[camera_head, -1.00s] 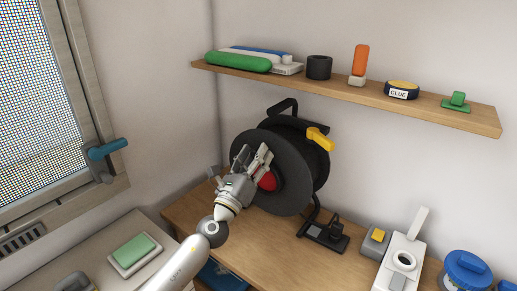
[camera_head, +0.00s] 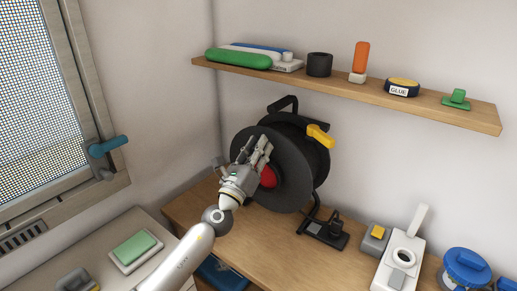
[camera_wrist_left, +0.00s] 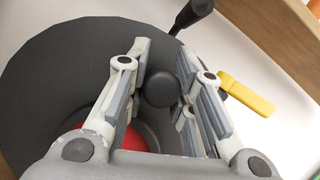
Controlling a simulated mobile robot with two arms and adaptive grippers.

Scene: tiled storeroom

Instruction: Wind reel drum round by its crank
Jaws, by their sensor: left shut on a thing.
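The reel drum (camera_head: 296,168) is a large black disc with a red hub (camera_head: 268,178), upright in a black frame on the wooden bench. My left gripper (camera_head: 257,147) is in front of the drum's face, up and left of the hub. In the left wrist view the crank's dark round knob (camera_wrist_left: 160,89) sits between the fingers, and the gripper is shut on it. The red hub also shows there (camera_wrist_left: 122,137), partly behind the gripper. The rest of the crank is hidden in the head view. My right gripper is not in view.
A yellow lever (camera_head: 319,136) sticks out at the reel's upper right. A black device (camera_head: 325,229) lies on the bench (camera_head: 270,236) right of the reel. A shelf (camera_head: 360,88) with several items hangs above. A window with a blue handle (camera_head: 108,146) is at left.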

